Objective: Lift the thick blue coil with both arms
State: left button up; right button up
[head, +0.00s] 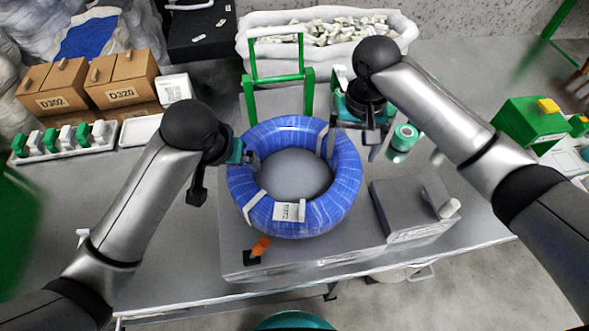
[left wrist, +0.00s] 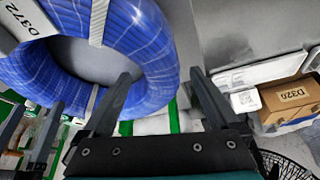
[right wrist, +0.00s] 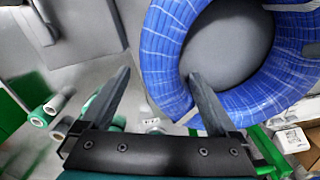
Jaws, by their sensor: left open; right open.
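The thick blue coil (head: 345,185) lies on a grey platform on the table in the head view, with light straps around it and a white label (head: 289,211) on its near side. My left gripper (head: 247,152) is at the coil's upper left side. In the left wrist view its open fingers (left wrist: 160,95) stand on either side of the coil's ring (left wrist: 152,60). My right gripper (head: 350,150) is at the coil's upper right side. In the right wrist view its open fingers (right wrist: 158,85) straddle the coil's ring (right wrist: 165,55). Whether the fingers touch the coil, I cannot tell.
A grey block (head: 405,208) stands right of the coil. A green frame (head: 278,78) rises behind it, near a white bin (head: 245,45) of small parts. A teal roll (head: 404,137) is by my right gripper. Cardboard boxes (head: 120,80) stand at the left.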

pick_arm(q)
jog(key=x, duration=0.7)
jog(key=shift+w+f, duration=0.15)
jog(key=shift+f, duration=0.15)
pick_arm(e)
notch_tip(320, 180, down, 8)
jog(key=shift+r, duration=0.1)
pick_arm(q)
jog(key=shift+c, duration=0.3)
pick_arm(e)
jog(key=shift+c, duration=0.3)
pick_arm(q)
jog(key=shift+a, duration=0.15)
grip_shut()
pick_arm(e)
jog(key=shift+d, duration=0.1)
grip_shut()
pick_arm(q)
jog(key=shift+a, duration=0.1)
pick_arm(e)
jog(key=shift+w, duration=0.1)
pick_arm(q)
jog(key=shift+w+r, duration=0.1)
jog(key=shift+w, duration=0.05)
pick_arm(e)
jog(key=shift+w+r, duration=0.1)
jog(key=shift+r, duration=0.1)
